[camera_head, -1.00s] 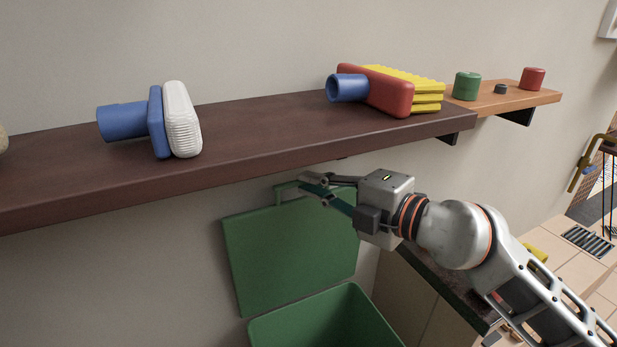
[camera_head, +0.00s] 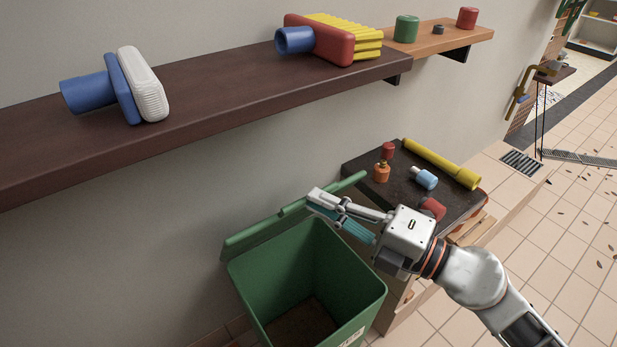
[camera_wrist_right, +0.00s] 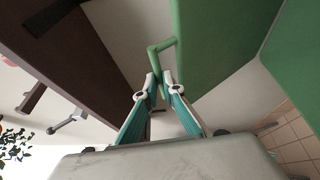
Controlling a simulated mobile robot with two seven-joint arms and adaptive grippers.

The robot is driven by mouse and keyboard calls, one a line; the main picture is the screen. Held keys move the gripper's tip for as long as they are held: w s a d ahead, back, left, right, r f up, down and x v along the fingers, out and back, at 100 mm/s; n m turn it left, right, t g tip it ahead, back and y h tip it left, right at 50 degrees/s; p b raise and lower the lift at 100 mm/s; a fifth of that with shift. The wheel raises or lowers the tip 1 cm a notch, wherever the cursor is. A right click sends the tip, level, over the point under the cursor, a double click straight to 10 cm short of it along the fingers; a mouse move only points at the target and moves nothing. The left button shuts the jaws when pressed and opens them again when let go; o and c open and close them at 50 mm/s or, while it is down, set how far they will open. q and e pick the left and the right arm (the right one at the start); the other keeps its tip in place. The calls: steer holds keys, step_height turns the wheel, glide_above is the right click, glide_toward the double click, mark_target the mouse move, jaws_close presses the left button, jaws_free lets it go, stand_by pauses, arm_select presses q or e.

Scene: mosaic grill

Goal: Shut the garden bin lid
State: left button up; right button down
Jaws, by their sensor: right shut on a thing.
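The green garden bin (camera_head: 290,262) stands against the wall below the shelf, and its open top shows its inside. Its green lid (camera_head: 260,232) is hinged at the wall side and partly open, seen almost edge-on. My right gripper (camera_head: 318,203) is at the lid's raised edge. In the right wrist view, the fingertips (camera_wrist_right: 160,82) are closed at the end of the green lid handle (camera_wrist_right: 161,47), with the lid (camera_wrist_right: 210,45) beside it. My left gripper is not in view.
A dark shelf (camera_head: 210,97) with brushes runs along the wall above the bin. Right of the bin is a dark counter (camera_head: 400,195) holding a yellow tube (camera_head: 440,163), a blue bottle (camera_head: 425,178) and other small items. Tiled floor (camera_head: 540,240) lies open at right.

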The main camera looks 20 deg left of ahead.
steer(key=shift+s+d+f, duration=0.25)
steer(key=shift+f, duration=0.25)
steer(key=shift+s+d+f, duration=0.2)
steer(key=shift+d+f, duration=0.05)
steer(key=shift+f, duration=0.25)
steer(key=shift+s+d+f, duration=0.25)
steer(key=shift+f, duration=0.25)
steer(key=c, duration=2.2)
jaws_free()
steer(key=shift+f, duration=0.1)
steer(key=shift+o, duration=0.2)
steer(key=shift+w+a, duration=0.1)
steer(key=shift+a, duration=0.05)
steer(key=shift+w+r, duration=0.1)
steer(key=shift+r, duration=0.35)
steer(key=r+v, duration=0.1)
steer(key=v, duration=1.1)
steer(key=shift+f, duration=0.3)
